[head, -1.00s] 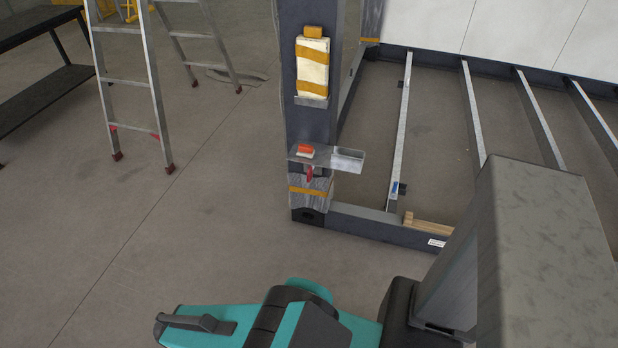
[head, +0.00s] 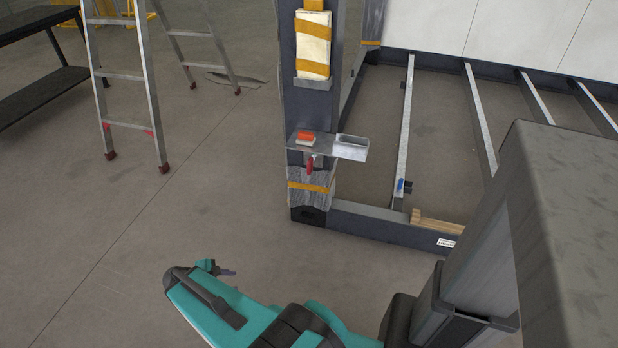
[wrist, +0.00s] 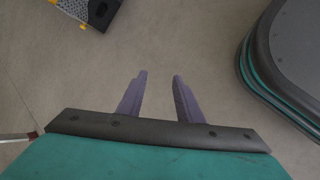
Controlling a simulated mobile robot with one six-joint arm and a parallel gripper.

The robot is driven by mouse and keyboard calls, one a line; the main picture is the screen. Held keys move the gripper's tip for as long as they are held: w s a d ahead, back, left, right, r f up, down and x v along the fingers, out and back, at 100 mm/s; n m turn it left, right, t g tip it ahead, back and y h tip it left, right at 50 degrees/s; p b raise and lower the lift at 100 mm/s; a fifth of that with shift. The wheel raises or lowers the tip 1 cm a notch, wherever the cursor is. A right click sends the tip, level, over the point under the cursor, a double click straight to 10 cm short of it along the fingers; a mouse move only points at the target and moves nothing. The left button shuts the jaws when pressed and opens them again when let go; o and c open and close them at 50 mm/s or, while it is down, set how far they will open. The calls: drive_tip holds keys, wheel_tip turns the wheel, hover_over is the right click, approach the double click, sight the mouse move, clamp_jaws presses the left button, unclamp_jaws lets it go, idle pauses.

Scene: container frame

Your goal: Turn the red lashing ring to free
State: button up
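The red lashing ring (head: 310,164) hangs below a small metal shelf (head: 326,147) on the dark corner post of the frame. It looks small and roughly upright; its exact turn is hard to tell. My gripper (head: 226,271) is low over the floor, to the left of and nearer than the post, well apart from the ring. In the wrist view my gripper (wrist: 160,75) has its two fingers apart with only bare floor between them. The ring cannot be made out in the wrist view.
An orange-and-white block (head: 305,138) sits on the shelf. A cream strapped pad (head: 313,45) is on the post (head: 311,105) above. A ladder (head: 125,75) and dark bench (head: 45,75) stand at left. The floor before the post is clear.

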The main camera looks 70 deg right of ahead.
drive_tip(key=w+d+n+h+b, duration=0.1)
drive_tip(key=d+n+h+b, duration=0.15)
drive_tip(key=d+b, duration=0.65)
drive_tip(key=n+h+b, duration=0.8)
drive_tip(key=h+b, duration=0.1)
drive_tip(key=b, duration=0.4)
approach(308, 169)
drive_tip(key=shift+w+a+r, duration=0.15)
drive_tip(key=shift+a, duration=0.55)
drive_tip(key=shift+w+a+r, duration=0.1)
drive_tip(key=shift+w+a, duration=0.05)
drive_tip(key=shift+a, duration=0.55)
drive_tip(key=d+b, duration=0.1)
drive_tip(key=d, duration=0.3)
drive_tip(key=s+d+b, duration=0.1)
drive_tip(key=d, duration=0.4)
drive_tip(key=s+d+b, duration=0.1)
drive_tip(key=d+b, duration=0.1)
drive_tip(key=d, duration=0.2)
drive_tip(key=shift+d, duration=0.35)
